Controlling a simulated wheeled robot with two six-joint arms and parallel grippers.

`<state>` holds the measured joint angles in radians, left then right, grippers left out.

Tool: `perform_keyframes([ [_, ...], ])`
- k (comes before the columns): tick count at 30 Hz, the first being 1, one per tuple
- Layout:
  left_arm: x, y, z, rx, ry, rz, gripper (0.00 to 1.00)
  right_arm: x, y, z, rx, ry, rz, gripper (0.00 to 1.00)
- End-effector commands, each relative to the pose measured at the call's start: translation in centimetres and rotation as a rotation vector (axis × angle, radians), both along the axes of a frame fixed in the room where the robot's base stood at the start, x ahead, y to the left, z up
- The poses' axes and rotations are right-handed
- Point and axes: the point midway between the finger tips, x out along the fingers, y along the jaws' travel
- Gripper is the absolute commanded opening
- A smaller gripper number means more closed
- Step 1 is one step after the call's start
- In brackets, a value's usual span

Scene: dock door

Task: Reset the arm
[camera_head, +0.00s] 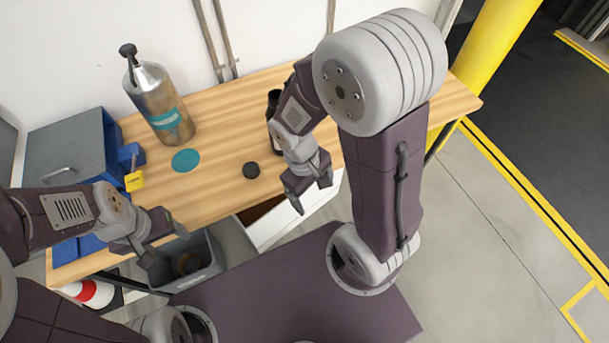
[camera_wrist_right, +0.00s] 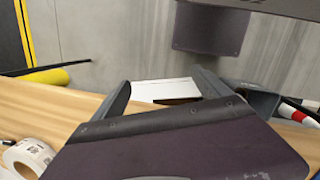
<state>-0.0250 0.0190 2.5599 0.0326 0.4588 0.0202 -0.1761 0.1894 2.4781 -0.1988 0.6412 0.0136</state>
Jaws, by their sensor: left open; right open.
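My right arm reaches over the workbench (camera_head: 225,125). Its gripper (camera_head: 311,194) is open and empty, pointing down by the bench's front edge, above an open white drawer (camera_head: 290,228). In the right wrist view its two fingers (camera_wrist_right: 160,85) stand apart with nothing between them, and the drawer (camera_wrist_right: 165,90) shows beyond. My left gripper (camera_head: 165,245) is open and empty at the lower left, in front of the bench edge and over a grey bin (camera_head: 208,275).
On the bench stand a metal cylinder (camera_head: 158,105), a dark bottle (camera_head: 273,98) partly behind my right arm, a black puck (camera_head: 251,170), a teal disc (camera_head: 185,160), a yellow padlock (camera_head: 135,181) and a blue-grey box (camera_head: 70,150). A yellow post (camera_head: 490,50) stands right.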

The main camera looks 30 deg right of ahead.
Motion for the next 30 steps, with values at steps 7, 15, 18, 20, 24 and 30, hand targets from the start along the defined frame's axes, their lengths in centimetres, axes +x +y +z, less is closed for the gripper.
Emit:
perform_keyframes([
  [7, 0.0, 0.0, 0.0, 0.000, 0.000, 0.000, 0.67, 3.1, 0.3, 2.1, 0.156, -0.260, -0.357, 0.86],
  [15, 0.0, 0.0, 0.8, 0.000, 0.000, 0.000, 0.67, 3.1, 0.3, 3.0, 0.156, -0.258, -0.354, 0.86],
  [18, 0.0, 0.0, 3.7, 0.000, 0.000, 0.000, 0.67, 3.1, 0.3, 5.8, 0.155, -0.258, -0.353, 0.86],
  [20, 0.0, 0.0, 6.0, 0.000, 0.000, 0.000, 0.67, 3.1, 0.3, 8.1, 0.155, -0.258, -0.352, 0.86],
  [24, 0.0, 0.0, 9.5, 0.000, -0.001, 0.000, 0.67, 3.1, 0.3, 11.6, 0.155, -0.258, -0.351, 0.86],
  [30, 0.0, 0.0, 8.6, 0.000, 0.001, 0.000, 0.67, 3.1, 0.3, 10.7, 0.155, -0.257, -0.351, 0.86],
])
